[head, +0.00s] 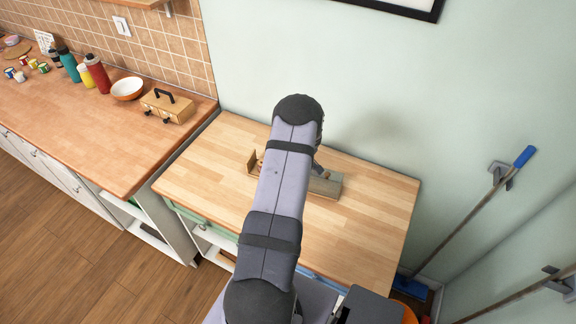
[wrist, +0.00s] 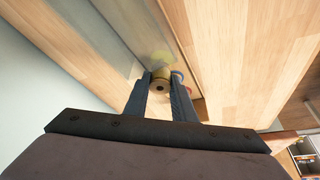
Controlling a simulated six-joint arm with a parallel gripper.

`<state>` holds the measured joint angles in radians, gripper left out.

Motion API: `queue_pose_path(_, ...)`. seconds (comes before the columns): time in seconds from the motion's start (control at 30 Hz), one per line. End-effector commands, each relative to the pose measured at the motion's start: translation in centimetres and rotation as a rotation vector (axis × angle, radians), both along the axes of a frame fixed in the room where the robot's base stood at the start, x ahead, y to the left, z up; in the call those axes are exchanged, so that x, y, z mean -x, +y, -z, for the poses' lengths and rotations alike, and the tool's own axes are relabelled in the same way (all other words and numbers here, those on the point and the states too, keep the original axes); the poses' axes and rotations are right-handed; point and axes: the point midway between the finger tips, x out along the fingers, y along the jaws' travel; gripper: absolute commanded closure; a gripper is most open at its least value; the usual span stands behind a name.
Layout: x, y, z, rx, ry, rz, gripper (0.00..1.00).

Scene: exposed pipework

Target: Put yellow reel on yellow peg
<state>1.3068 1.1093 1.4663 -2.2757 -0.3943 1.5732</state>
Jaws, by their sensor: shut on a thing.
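My gripper (wrist: 161,84) is shut on a small olive-yellow reel (wrist: 161,80) with a dark hole in its end, seen in the wrist view. Just beyond the reel is a pale yellow round patch (wrist: 162,57) on a grey board; I cannot tell whether it is the yellow peg. A pinkish-purple rounded thing (wrist: 179,76) shows beside the right finger, mostly hidden. In the head view a wooden stand (head: 326,184) sits on the table, partly behind my arm.
The light wooden table (head: 370,215) is clear in front and to the right of the stand. A wall stands behind the table.

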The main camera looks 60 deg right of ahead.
Motion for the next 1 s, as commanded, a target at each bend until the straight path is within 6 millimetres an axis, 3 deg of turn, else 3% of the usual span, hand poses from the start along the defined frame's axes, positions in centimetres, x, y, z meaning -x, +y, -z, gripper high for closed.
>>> queue_pose_path(0.37,0.0,-0.01,0.93,0.0,0.0,-0.001,0.97)
queue_pose_path(0.4,0.01,-0.01,0.97,0.0,0.0,-0.001,0.74)
queue_pose_path(0.5,0.05,-0.01,0.94,0.001,0.002,-0.001,0.55)
queue_pose_path(1.0,0.07,0.05,0.98,-0.001,0.002,0.001,0.55)
